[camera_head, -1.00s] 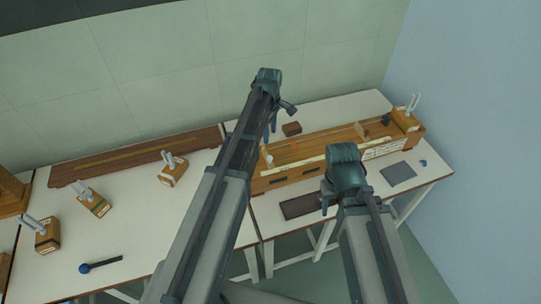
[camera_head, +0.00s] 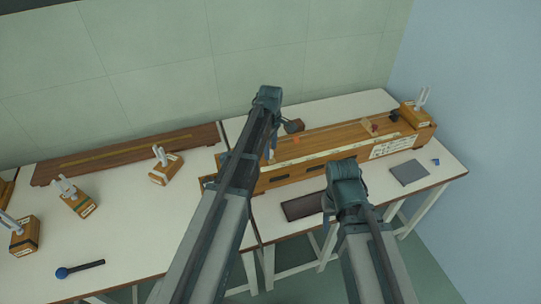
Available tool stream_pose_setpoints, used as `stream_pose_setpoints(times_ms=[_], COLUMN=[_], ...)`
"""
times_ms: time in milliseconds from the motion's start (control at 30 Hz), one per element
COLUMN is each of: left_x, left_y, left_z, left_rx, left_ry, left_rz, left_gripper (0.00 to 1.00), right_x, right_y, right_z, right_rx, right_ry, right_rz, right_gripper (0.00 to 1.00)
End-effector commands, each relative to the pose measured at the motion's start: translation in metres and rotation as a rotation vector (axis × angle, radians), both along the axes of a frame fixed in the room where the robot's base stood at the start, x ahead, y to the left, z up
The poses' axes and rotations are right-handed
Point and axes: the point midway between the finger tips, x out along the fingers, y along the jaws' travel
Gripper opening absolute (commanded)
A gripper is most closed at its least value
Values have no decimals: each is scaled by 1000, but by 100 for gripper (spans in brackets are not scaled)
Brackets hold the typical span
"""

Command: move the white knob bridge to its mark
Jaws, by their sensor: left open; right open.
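A long wooden instrument box (camera_head: 330,160) with a pale strip along it lies on the right table. Small pieces stand on its top: a tan and reddish piece (camera_head: 370,127), a dark piece (camera_head: 394,116) and a flat orange patch (camera_head: 296,140). I cannot tell for certain which piece is the white knob bridge; my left arm covers the left part of the box. My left gripper (camera_head: 270,150) is open over the box's left part, left of the orange patch. My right gripper (camera_head: 326,212) is open in front of the box, beside a dark tray (camera_head: 304,206).
A grey pad (camera_head: 409,173) and a small blue item (camera_head: 436,162) lie at the right. A fork-topped block (camera_head: 415,115) stands at the box's right end. The left table holds several similar blocks (camera_head: 166,170), a long board (camera_head: 120,157) and a blue-knobbed rod (camera_head: 78,269).

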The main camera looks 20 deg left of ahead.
Motion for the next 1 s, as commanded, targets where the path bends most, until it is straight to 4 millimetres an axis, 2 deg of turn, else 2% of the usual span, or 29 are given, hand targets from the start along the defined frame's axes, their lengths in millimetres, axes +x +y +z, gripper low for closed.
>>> stream_pose_setpoints(times_ms=[300, 367, 633, 1000], left_x=[0, 0, 0, 0], left_y=[0, 0, 0, 0], left_z=[-3, -3, -3, -3], left_rx=[0, 0, 0, 0], left_ry=[0, 0, 0, 0], left_rz=[0, 0, 0, 0], left_gripper=[60, 50, 2, 0], right_x=[0, 0, 0, 0], right_y=[0, 0, 0, 0], right_z=[-3, -3, -3, -3], right_rx=[0, 0, 0, 0], right_ry=[0, 0, 0, 0], right_rz=[0, 0, 0, 0], right_gripper=[50, 50, 50, 50])
